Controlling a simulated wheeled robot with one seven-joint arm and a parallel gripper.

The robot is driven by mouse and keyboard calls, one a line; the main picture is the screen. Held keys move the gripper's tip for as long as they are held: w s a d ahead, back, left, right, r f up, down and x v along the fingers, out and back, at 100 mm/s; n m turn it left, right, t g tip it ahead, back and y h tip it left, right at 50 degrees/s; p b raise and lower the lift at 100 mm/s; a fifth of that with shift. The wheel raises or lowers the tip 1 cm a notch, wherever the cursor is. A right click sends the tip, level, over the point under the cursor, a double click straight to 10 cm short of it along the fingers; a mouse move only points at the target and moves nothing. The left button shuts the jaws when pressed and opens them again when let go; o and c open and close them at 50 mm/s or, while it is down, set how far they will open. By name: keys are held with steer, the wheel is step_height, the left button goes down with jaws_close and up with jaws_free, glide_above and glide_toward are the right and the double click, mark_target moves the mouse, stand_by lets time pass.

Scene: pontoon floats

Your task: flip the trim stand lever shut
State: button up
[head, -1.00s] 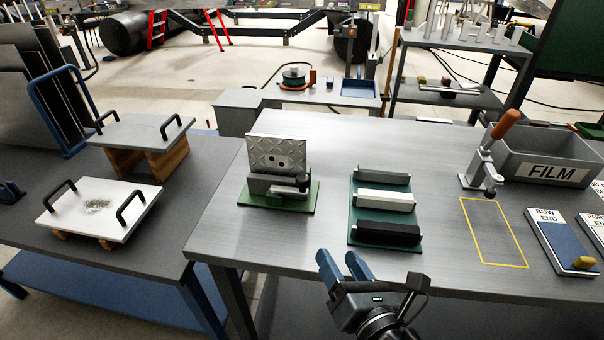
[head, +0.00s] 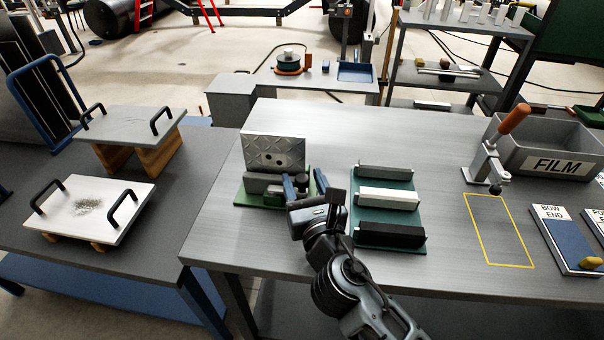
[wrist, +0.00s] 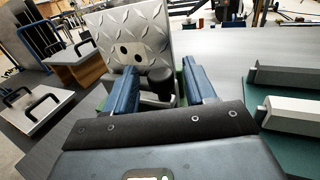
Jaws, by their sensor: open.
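The trim stand has a green base (head: 247,199) and an upright grey diamond-plate panel (head: 275,149) with two dark holes. Its lever (head: 262,183) lies low across the front of the panel. The lever's dark knob (head: 302,180) is at the right end, and it also shows in the wrist view (wrist: 161,80). My gripper (head: 305,186) is open at the stand's right front. In the wrist view, its blue fingers (wrist: 161,92) stand on either side of the knob, with gaps visible. The fingers and wrist hide part of the base and lever end.
A green rack (head: 388,207) with grey, white and black bars stands close to the right. The table behind the stand is clear.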

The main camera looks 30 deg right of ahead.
steer(key=shift+x, duration=0.8)
steer(key=shift+c, duration=0.4)
jaws_close()
